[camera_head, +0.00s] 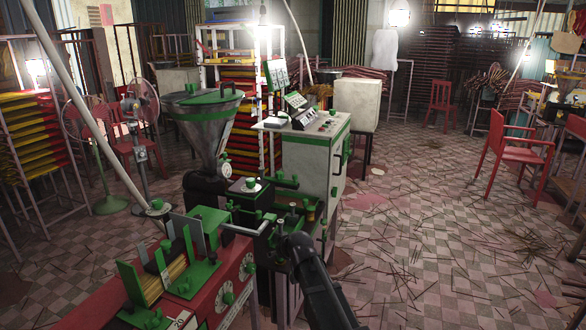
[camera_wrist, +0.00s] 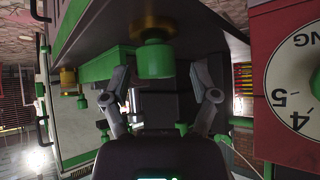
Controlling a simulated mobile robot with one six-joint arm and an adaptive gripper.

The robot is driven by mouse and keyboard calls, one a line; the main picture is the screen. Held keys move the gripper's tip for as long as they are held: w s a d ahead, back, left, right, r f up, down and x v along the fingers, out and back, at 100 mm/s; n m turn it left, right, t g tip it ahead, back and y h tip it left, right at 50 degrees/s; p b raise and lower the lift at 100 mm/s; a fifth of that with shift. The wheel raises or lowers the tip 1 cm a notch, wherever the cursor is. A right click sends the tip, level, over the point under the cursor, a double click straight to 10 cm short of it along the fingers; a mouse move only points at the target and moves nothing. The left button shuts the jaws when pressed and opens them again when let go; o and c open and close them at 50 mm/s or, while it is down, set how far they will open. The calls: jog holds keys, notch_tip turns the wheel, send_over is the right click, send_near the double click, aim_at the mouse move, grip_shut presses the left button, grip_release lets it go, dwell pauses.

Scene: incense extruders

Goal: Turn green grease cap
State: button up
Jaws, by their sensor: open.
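A green cylindrical cap (camera_wrist: 156,60) on a brass collar sits at the top middle of the wrist view, under a dark machine surface. My gripper (camera_wrist: 160,82) is open, with one finger on each side of the cap and a visible gap to both. Nothing is held. In the head view my gripper (camera_head: 293,241) is at the dark frame beside the extruder, among several small green and brass fittings. I cannot tell there which fitting is the cap between my fingers.
A red box with white dials (camera_head: 227,297) stands left of my arm. The extruder's funnel (camera_head: 205,125) rises behind it. A pale control cabinet (camera_head: 315,165) is just beyond my gripper. Thin sticks litter the open tiled floor on the right, near a red chair (camera_head: 515,150).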

jog(key=shift+d+r+m+y+p, duration=0.2)
jog(key=shift+r+m+p, duration=0.1)
jog(key=shift+r+m, duration=0.2)
jog(key=shift+d+r+m+y+p, duration=0.15)
jog(key=shift+r+m+p, duration=0.1)
jog(key=shift+r+m, duration=0.25)
jog(key=shift+d+r, duration=0.15)
jog(key=s+d+f+m+g+h+b, duration=0.1)
jog(key=s+d+f+m+g+h, duration=0.2)
jog(key=s+d, duration=0.9)
jog(key=s+d+f+g+h+b, duration=0.15)
jog(key=s+d+f+g, duration=0.35)
jog(key=s+d, duration=0.7)
notch_tip(320, 180, up, 20)
jog(key=s+a+p, duration=0.1)
jog(key=a+p, duration=0.1)
jog(key=p, duration=1.8)
jog(key=shift+s+f+h+p, duration=0.15)
jog(key=shift+s+h+p, duration=0.15)
jog(key=shift+s+p, duration=0.1)
